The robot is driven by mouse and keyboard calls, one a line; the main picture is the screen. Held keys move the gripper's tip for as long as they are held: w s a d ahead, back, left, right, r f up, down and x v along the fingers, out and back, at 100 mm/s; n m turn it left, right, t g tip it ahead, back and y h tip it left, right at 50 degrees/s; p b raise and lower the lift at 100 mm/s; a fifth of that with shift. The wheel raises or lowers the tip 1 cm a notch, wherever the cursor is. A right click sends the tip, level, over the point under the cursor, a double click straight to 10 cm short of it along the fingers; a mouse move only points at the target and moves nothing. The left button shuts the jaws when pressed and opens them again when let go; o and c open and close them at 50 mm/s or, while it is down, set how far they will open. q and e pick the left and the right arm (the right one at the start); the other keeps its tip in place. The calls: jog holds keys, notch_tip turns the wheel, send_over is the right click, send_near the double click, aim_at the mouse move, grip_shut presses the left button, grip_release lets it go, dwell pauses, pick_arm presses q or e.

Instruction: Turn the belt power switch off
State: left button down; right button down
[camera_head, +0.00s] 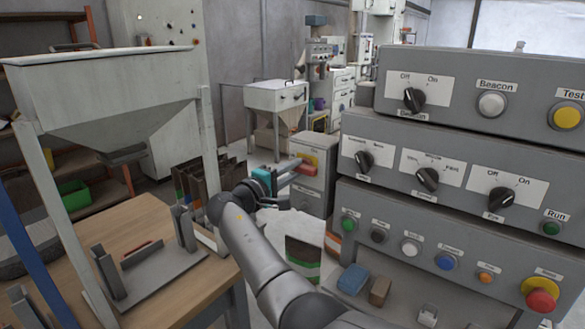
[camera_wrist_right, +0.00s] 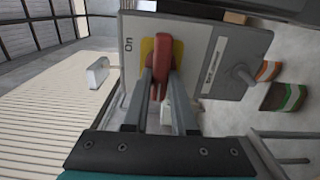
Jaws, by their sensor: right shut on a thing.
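The belt power switch is a red handle (camera_wrist_right: 163,55) on a yellow plate (camera_wrist_right: 147,52), mounted on a grey box (camera_head: 317,182). In the right wrist view an "On" label (camera_wrist_right: 128,45) stands beside the plate; no "Off" label can be made out. My right gripper (camera_head: 297,164) reaches the front of the box in the head view. In the right wrist view its two fingers (camera_wrist_right: 160,86) are shut on the red handle, one on each side. I cannot tell which position the handle is in. My left gripper is not in view.
A grey control console (camera_head: 455,150) with knobs and buttons fills the right side. A hopper (camera_head: 105,95) on legs stands at left over a wooden table (camera_head: 185,285). A blue block (camera_head: 352,279) and brown block (camera_head: 380,291) lie low, right of centre.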

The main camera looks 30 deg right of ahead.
jog(key=shift+d+r, duration=0.1)
jog(key=shift+d, duration=0.1)
jog(key=c, duration=0.8)
grip_release()
jog(key=shift+s, duration=0.1)
jog(key=shift+o, duration=0.4)
jog(key=shift+a+f, duration=0.2)
jog(key=v, duration=1.5)
jog(key=shift+r, duration=0.15)
jog(key=shift+a, duration=0.1)
